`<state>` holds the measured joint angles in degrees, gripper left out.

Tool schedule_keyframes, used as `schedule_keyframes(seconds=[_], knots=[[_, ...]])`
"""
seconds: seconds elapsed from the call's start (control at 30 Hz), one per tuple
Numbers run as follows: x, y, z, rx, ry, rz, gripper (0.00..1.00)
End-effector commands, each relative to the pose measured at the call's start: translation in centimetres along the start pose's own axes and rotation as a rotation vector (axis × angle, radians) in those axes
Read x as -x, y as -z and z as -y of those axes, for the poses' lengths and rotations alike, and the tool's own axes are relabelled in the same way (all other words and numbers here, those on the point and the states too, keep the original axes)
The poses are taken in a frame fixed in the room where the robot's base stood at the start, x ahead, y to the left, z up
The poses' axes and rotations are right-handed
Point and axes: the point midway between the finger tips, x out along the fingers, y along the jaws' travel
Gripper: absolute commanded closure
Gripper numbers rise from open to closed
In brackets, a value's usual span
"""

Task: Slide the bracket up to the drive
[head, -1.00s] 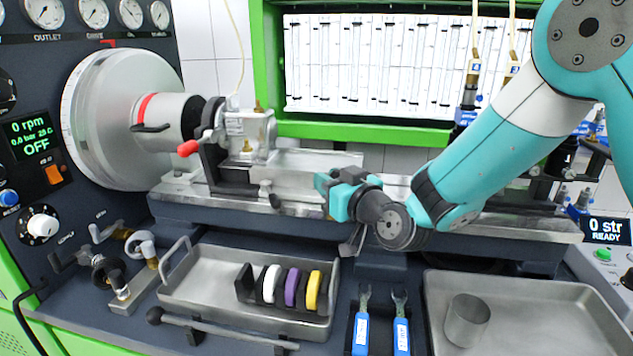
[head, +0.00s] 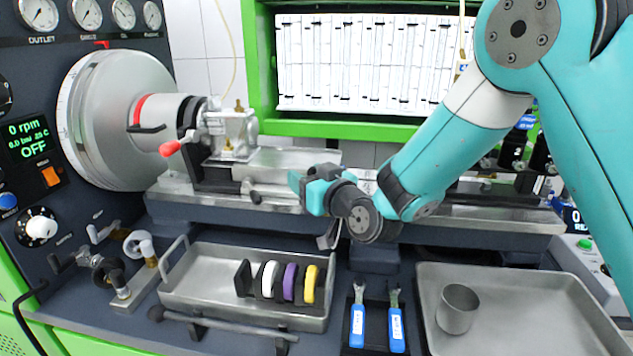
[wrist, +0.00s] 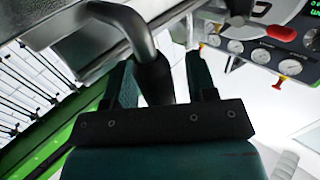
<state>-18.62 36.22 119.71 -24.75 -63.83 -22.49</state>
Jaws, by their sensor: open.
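The bracket (head: 212,178) stands on the bench rail, carrying a grey metal pump body (head: 230,135) with a red-tipped lever. The drive (head: 160,118), a large silver disc housing with a red-ringed shaft end, is at its left. The pump's dark flange sits close to the drive's dark coupling; whether they touch I cannot tell. My gripper (head: 300,188) is at the right end of the bracket's flat metal plate, in front of the rail. In the wrist view my gripper (wrist: 160,66) is open, with a dark curved bar (wrist: 153,75) between its fingers; contact is unclear.
Below the rail, a metal tray (head: 205,290) holds a rack with white, purple and yellow rings. Two blue-handled wrenches (head: 358,325) lie right of it. Another tray (head: 540,320) holds a metal cup (head: 457,308). The rail (head: 480,222) right of my gripper is partly behind my arm.

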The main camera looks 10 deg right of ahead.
Motion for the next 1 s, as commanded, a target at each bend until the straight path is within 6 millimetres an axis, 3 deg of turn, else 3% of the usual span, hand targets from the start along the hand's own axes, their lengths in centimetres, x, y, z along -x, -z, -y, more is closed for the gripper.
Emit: schedule_keyframes(seconds=[0.17, 0.7, 1.0], knots=[[1.8, -0.4, -0.1, -0.001, -0.002, 0.000, 0.48], [14.4, -0.6, -0.1, 0.001, -0.004, -0.004, 0.48], [16.1, -0.6, 0.4, 0.012, 0.021, -0.007, 0.48]])
